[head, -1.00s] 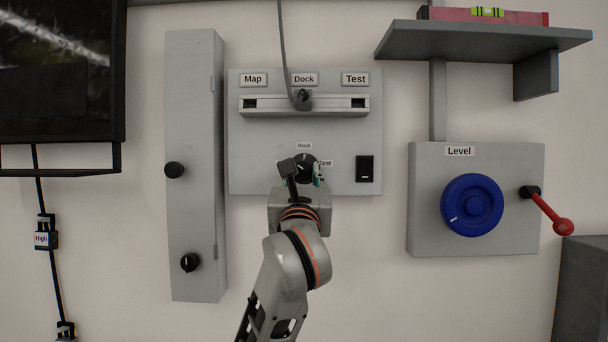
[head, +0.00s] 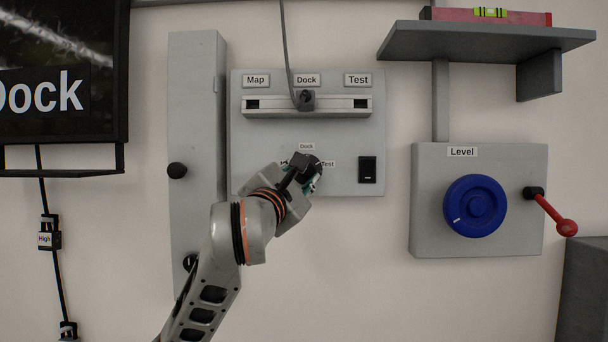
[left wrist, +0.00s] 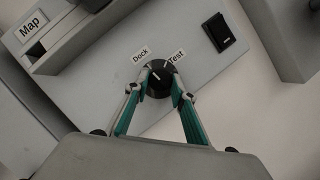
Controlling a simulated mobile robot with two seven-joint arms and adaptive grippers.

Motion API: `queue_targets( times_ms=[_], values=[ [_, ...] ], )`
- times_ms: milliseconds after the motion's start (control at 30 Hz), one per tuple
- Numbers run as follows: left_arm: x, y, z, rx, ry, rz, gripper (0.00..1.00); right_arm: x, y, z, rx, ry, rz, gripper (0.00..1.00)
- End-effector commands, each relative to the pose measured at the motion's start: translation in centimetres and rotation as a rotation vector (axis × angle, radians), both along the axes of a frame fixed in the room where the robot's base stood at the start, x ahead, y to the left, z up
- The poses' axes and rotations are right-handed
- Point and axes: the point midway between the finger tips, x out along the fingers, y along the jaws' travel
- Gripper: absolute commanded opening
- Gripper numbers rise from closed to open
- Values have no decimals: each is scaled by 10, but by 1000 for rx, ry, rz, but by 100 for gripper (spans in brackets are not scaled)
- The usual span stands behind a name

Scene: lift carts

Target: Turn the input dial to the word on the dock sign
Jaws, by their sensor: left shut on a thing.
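The black input dial (head: 316,165) sits low on the grey panel, partly hidden by my gripper in the head view. In the left wrist view the dial (left wrist: 158,67) has a white mark that appears to point toward the Dock label (left wrist: 140,56); the Test label (left wrist: 176,57) is to its right. My left gripper (left wrist: 160,92) is shut on the dial, one finger on each side. The black screen (head: 45,100) at the left edge shows the word Dock, its first letter partly cut off. My right gripper is not in view.
Above the dial, a plug on a cable (head: 306,98) sits on a rail under the Dock sign (head: 306,79), between Map and Test signs. A black switch (head: 367,170) is right of the dial. A blue wheel (head: 474,206) and red lever (head: 553,215) are farther right.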

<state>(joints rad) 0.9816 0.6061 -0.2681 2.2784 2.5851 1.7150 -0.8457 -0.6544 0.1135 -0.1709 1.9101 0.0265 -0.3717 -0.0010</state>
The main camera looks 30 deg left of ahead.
Motion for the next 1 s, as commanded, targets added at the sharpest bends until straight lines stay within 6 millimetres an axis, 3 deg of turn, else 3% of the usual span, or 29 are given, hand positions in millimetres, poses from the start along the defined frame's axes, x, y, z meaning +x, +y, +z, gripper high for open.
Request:
queue_targets(
  times_ms=[333,833,867,900,1000],
  values=[
    [0,1,0,98,62,0,3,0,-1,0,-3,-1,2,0],
    [0,0,0,110,70,-1,3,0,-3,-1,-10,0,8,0],
    [0,0,0,110,70,-1,32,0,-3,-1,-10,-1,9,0],
    [0,0,0,110,70,-1,41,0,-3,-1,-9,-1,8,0],
    [0,0,0,109,69,0,41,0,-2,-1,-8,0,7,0]
  ],
)
